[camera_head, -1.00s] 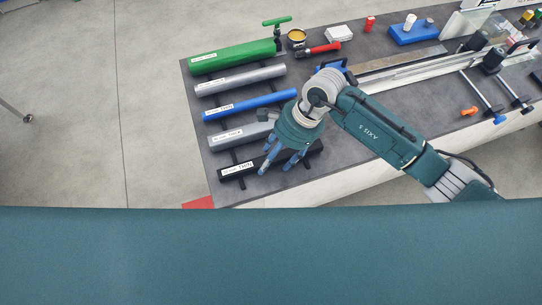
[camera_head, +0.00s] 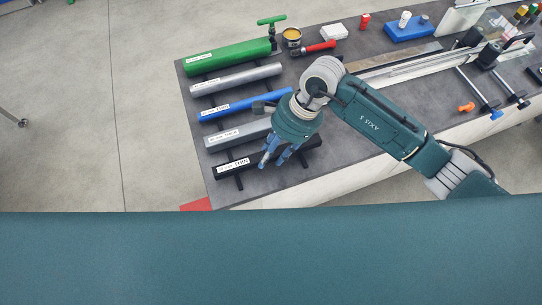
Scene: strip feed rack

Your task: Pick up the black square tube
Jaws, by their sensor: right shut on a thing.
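The black square tube (camera_head: 254,160) lies lowest in the picture in the row of tubes on the dark table, with a white label near its left end. My right gripper (camera_head: 271,163) reaches down over the tube and is shut on it near its middle. The gripper and its fingers hide part of the tube; its right end shows beyond them. The tube appears to be still at its place on the rack. My left gripper is not in view.
Beside it lie a grey tube (camera_head: 229,134), a blue tube (camera_head: 230,109), a silver tube (camera_head: 240,79) and a green tube (camera_head: 228,57). Clamps, a blue block (camera_head: 408,29) and long metal strips occupy the table's right side. The table's front edge is close to the black tube.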

